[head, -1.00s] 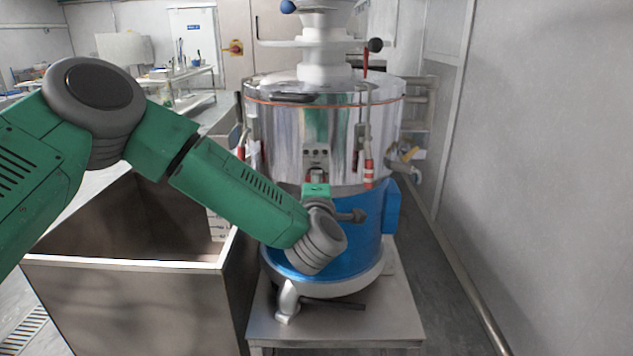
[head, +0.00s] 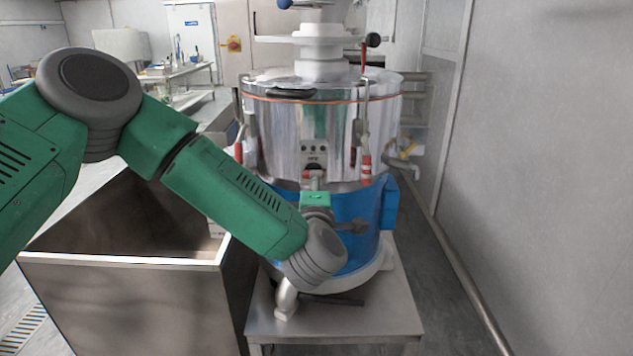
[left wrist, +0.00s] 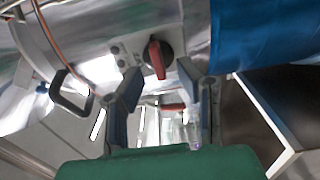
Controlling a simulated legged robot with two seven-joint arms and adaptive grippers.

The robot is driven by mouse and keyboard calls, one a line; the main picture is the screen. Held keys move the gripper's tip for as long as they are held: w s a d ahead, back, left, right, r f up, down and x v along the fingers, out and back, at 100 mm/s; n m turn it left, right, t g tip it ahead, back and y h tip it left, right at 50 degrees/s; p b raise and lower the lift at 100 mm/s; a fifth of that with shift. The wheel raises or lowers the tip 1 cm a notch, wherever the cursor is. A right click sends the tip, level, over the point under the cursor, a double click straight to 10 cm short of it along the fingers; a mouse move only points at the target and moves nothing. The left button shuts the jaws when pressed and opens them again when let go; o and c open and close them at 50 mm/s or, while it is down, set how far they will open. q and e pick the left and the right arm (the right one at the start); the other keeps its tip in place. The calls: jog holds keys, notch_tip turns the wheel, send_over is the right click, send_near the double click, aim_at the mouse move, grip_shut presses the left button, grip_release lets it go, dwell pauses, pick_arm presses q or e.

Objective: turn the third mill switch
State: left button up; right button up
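The mill has a shiny metal drum (head: 280,130) above a blue base (head: 355,205). Its front carries a small switch panel (head: 314,150) with several small round controls. A red-handled rotary switch on a black round plate (left wrist: 160,57) shows clearly in the left wrist view. I cannot tell which control counts as the third. My left gripper (left wrist: 157,82) is open, its two fingers spread on either side of the rotary switch in that view, with nothing held. In the head view my left wrist is in front of the blue base, just below the panel. My right gripper is not in view.
A deep metal bin (head: 130,262) stands left of the mill, under my left arm. The mill stands on a metal table (head: 375,325). Red-and-white clamp handles (head: 366,168) hang on the drum. A wall (head: 540,150) closes off the right side.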

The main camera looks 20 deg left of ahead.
pick_arm(q)
jog(key=v, duration=0.8)
jog(key=shift+s+d+f, duration=0.1)
jog(key=shift+d, duration=0.05)
jog(key=s+f+m+g+h+b, duration=0.1)
jog(key=s+f+m+g+h, duration=0.25)
jog(key=s+f+m, duration=0.6)
jog(key=s+f+m+g+h+b, duration=0.1)
jog(key=s+f+m+g+h, duration=0.2)
jog(key=f, duration=1.2)
jog(key=s+a+f+m+g+b, duration=0.1)
jog(key=s+a+f+m+g, duration=0.3)
jog(key=s, duration=0.7)
jog(key=s+a+f+m+g+y+b, duration=0.1)
jog(key=s+a+f+m+g, duration=0.4)
jog(key=s+a+f, duration=0.3)
jog(key=s+f+g, duration=0.1)
jog(key=s, duration=0.2)
jog(key=shift+s+a, duration=0.3)
jog(key=shift+y, duration=0.25)
